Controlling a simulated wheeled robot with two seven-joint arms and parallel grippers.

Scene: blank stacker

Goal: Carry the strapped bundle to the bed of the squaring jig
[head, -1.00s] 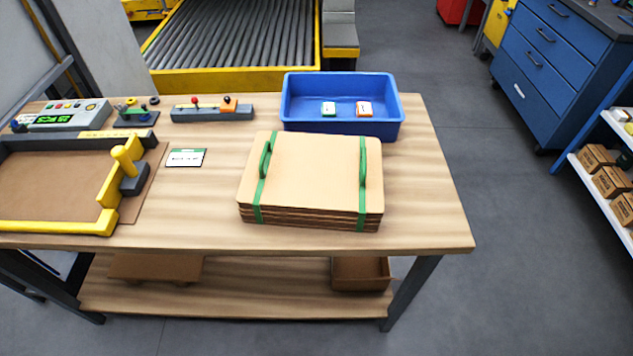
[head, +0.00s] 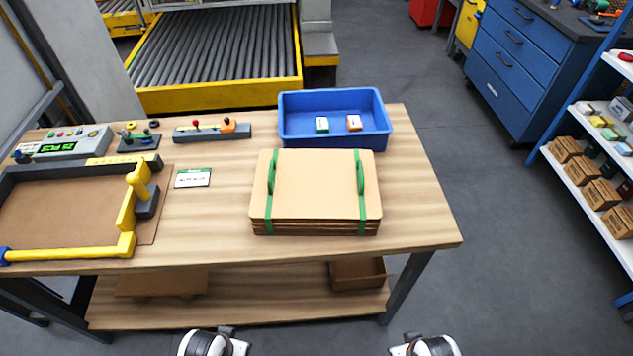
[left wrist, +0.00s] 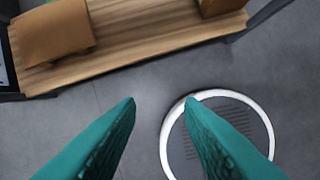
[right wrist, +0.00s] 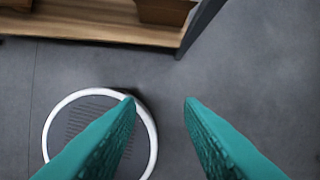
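The strapped bundle (head: 313,190) is a stack of tan cardboard sheets on the right half of the table. Two green straps run over it, each with an upright green loop handle. The squaring jig (head: 128,215) stands at the left of the table, with dark grey and yellow walls and a yellow handle. Its brown bed (head: 65,205) is bare. My left gripper (left wrist: 160,100) is open and empty over the floor before the table. My right gripper (right wrist: 160,98) is also open and empty there. In the head view only parts of my arms show at the bottom edge.
A blue bin (head: 335,122) with two small boxes stands behind the bundle. A label card (head: 193,178) lies between jig and bundle. A control box (head: 65,143) and a lever strip (head: 212,132) line the back. A lower shelf (head: 240,300) runs under the table.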

